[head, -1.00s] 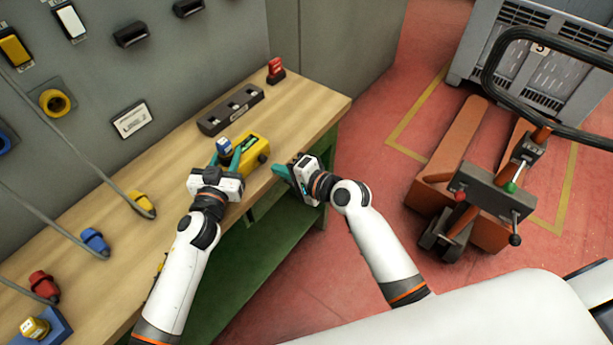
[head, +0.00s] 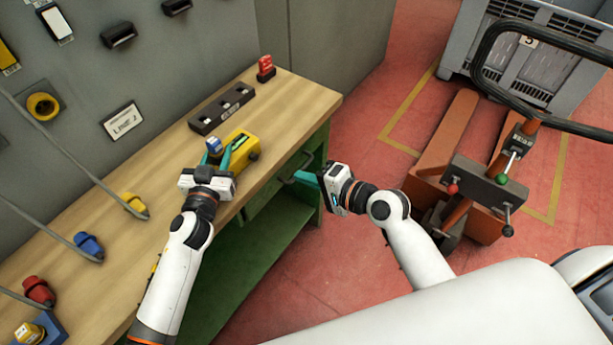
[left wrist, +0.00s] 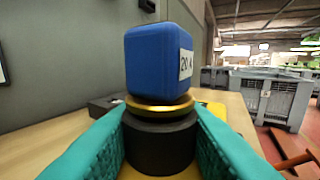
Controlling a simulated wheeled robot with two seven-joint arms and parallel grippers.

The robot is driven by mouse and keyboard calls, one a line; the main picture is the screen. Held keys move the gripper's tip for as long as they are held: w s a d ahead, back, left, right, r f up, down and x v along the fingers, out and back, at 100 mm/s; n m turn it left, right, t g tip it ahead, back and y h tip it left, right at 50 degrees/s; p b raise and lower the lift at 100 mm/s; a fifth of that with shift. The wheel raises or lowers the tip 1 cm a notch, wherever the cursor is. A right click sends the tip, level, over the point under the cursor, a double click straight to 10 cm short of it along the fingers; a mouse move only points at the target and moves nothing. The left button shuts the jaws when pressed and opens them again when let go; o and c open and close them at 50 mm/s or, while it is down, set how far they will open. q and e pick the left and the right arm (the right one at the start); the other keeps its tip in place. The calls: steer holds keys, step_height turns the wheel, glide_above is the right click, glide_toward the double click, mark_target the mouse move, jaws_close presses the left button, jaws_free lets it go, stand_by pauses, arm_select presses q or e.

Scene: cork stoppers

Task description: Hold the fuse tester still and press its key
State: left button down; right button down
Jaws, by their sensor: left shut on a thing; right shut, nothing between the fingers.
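The yellow fuse tester (head: 243,146) lies on the wooden bench, with a dark strip on top and a dark round part at its right end. A blue fuse (head: 213,144) stands upright at its left end. In the left wrist view the fuse (left wrist: 155,62), labelled 20 A, sits with a gold ring above a black round collar (left wrist: 160,143). My left gripper (head: 219,157) is shut on this collar of the tester, one teal finger each side. My right gripper (head: 300,177) is shut and empty, just off the bench's front edge, right of the tester. I cannot make out the key.
A black slotted block (head: 222,108) and a red fuse (head: 265,67) stand farther back on the bench. Yellow (head: 135,204), blue (head: 89,245) and red (head: 38,290) plugs lie to the left. An orange pallet truck (head: 445,150) stands on the floor at right.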

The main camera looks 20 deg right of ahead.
arm_select(q)
steer(key=c, duration=0.9)
jaws_free()
